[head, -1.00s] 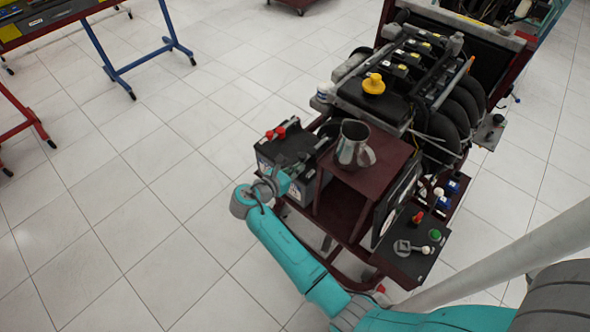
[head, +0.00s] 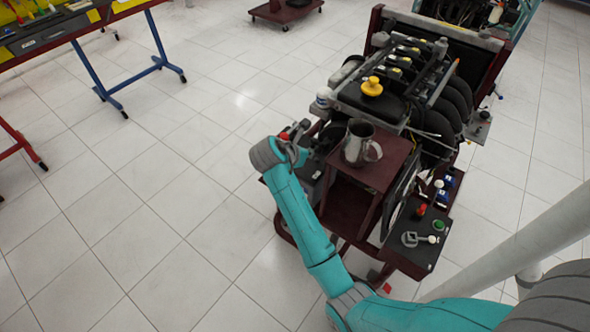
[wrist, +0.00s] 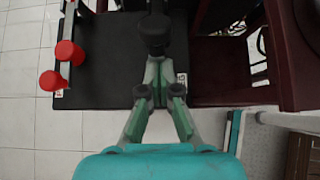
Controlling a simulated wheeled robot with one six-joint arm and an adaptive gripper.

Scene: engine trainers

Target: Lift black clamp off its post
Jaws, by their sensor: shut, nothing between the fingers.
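The black clamp (wrist: 155,29) shows in the wrist view over the black battery top (wrist: 105,82), just beyond my fingertips. My gripper (wrist: 157,64) is shut and empty, its green-and-grey fingers pointing at the clamp. I cannot tell whether the fingertips touch it. The post under the clamp is hidden. In the head view my gripper (head: 297,152) is at the near-left side of the engine trainer, over the battery, and my wrist covers part of it. The black clamp cannot be made out there.
A red clamp (wrist: 68,52) is at the battery's left side. A metal jug (head: 357,142) stands on the dark red stand (head: 391,160) right of my gripper. The engine (head: 410,85) is behind it. Tiled floor to the left is free.

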